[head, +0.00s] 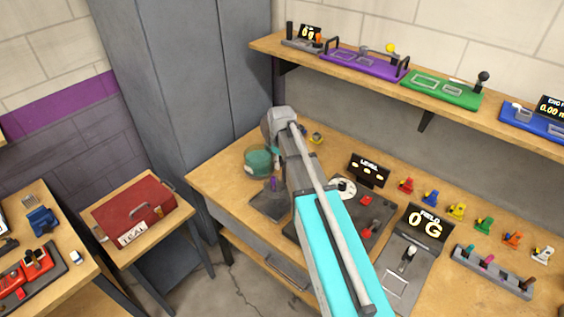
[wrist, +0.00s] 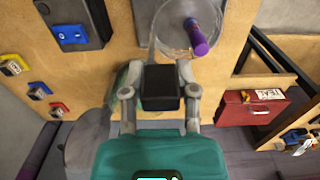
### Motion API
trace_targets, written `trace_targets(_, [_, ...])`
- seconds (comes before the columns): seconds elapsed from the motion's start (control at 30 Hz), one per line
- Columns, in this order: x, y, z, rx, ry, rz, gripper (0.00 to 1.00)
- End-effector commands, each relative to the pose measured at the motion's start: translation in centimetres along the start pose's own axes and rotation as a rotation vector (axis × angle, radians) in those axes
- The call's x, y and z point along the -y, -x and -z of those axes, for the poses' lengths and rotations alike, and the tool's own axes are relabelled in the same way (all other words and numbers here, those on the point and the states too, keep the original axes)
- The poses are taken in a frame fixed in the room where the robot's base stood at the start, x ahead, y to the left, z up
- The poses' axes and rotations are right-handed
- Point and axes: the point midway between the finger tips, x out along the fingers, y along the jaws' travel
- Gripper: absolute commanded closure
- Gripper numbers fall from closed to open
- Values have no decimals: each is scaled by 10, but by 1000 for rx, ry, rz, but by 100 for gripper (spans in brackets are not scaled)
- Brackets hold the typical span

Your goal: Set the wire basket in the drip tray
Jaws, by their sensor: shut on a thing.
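A dark, flat square piece, probably the drip tray (head: 268,207), lies at the bench's left front. A clear round vessel (wrist: 168,38) with a purple rod (wrist: 196,40) shows beyond the fingers in the wrist view.
My arm crosses the bench and hides part of it. To its right are a level display (head: 369,169), a scale readout (head: 426,223) and several coloured pieces. A red toolbox (head: 133,210) stands on a lower table at left. A grey cabinet (head: 190,80) rises behind.

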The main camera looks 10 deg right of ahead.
Motion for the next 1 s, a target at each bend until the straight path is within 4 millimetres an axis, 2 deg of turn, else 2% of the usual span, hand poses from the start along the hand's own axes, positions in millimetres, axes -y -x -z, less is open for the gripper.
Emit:
trace_targets(0.7, [-1, -47, -1, 0, -2, 0, 100])
trace_targets(1.0, [-1, -58, -1, 0, -2, 0, 100])
